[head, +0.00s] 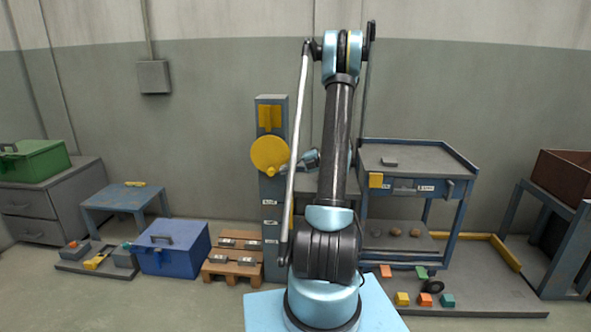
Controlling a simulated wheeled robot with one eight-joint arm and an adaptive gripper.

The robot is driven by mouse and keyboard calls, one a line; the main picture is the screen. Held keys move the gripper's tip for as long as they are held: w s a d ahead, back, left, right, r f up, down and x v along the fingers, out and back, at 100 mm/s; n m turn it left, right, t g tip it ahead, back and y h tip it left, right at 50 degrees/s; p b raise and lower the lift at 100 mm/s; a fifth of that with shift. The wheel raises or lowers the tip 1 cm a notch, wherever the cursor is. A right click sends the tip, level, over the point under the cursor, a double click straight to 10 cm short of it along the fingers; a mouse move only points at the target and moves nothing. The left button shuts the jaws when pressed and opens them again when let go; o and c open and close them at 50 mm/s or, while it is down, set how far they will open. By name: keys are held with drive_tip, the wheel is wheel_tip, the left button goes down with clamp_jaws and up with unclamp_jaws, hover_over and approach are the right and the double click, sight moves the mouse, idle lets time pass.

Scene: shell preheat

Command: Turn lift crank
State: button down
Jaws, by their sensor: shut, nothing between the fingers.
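The lift crank looks like a round yellow disc (269,153) on the front of a tall grey-blue column (272,225), left of the middle in the head view. A small yellow part shows at the disc's lower right edge. My gripper (298,166) is just right of the disc, small and partly hidden behind my own arm. It points left towards the disc's edge and is shut with nothing held. I cannot tell whether it touches the crank.
A blue cart (420,155) stands right of the column. A wooden pallet (232,268) and a blue toolbox (173,248) are on the floor to the left. A low platform (470,295) with several coloured blocks is at right. Floor at front left is clear.

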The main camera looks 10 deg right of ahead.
drive_tip(key=shift+x, duration=1.45)
drive_tip(key=shift+w+a+f, duration=0.15)
drive_tip(key=shift+a+f, duration=0.1)
drive_tip(key=shift+a, duration=0.3)
